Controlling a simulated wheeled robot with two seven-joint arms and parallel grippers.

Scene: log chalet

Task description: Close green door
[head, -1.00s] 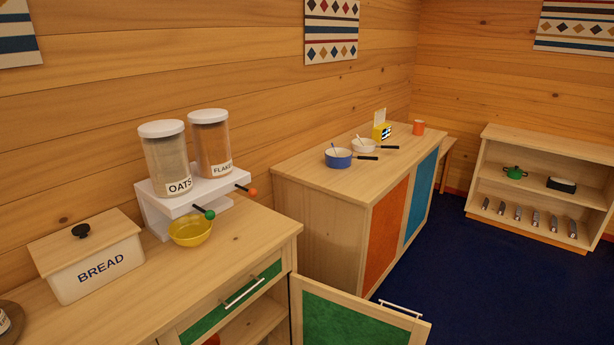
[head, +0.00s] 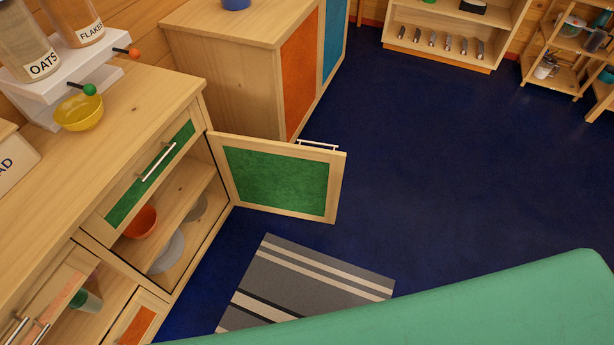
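The green door (head: 277,180) stands wide open, swung out from the right side of the near cabinet (head: 126,127). It has a pale wood frame and a green panel. Its silver bar handle (head: 318,146) is at the top edge near the free end, on the far face. The open compartment shows an orange bowl (head: 139,222) and grey plates (head: 168,250) on its shelves. Neither of my grippers is in the head view.
A green drawer (head: 150,173) above the opening is shut. A striped mat (head: 300,287) lies on the blue floor (head: 430,170) before the cabinet. A cabinet with an orange door (head: 300,75) stands behind the green door. A green surface (head: 450,310) fills the lower right. The floor to the right is clear.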

